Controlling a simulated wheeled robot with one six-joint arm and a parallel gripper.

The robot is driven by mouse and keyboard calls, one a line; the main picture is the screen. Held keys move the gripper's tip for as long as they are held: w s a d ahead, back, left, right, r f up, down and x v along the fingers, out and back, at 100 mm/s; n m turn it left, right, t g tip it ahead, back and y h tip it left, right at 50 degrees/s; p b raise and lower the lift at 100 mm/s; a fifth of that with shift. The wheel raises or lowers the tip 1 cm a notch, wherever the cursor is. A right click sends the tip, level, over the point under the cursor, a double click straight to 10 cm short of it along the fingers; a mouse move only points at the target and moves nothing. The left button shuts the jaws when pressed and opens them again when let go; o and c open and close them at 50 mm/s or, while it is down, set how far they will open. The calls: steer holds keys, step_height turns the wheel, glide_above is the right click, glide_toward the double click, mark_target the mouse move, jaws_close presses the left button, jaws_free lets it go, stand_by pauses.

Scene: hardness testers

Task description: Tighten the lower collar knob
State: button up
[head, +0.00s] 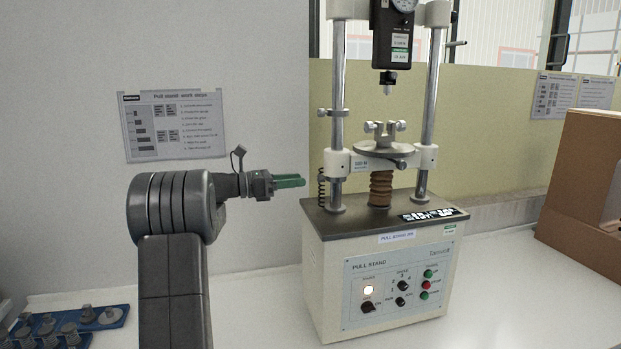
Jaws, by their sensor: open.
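The pull stand (385,275) stands on the white bench at centre right. A small metal collar (336,112) is clamped round its left post, with a small knob (321,112) sticking out on the left side. I cannot tell from this view how tight the knob is. My gripper (300,182) has green fingers and points right at the left post, below the collar and near the white crosshead's left end. It is open and empty; the two fingers nearly overlap from this side. Whether it is in front of the post or short of it is unclear.
A dark coil spring (322,188) hangs beside the left post, close to my fingertips. The round table (385,149) with a clamp sits between the posts under the gauge (397,35). A blue tray (100,318) of metal parts lies lower left. A cardboard box (585,190) stands right.

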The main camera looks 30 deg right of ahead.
mark_target(318, 179)
steer(key=x, duration=0.5)
steer(key=shift+d, duration=0.1)
jaws_close()
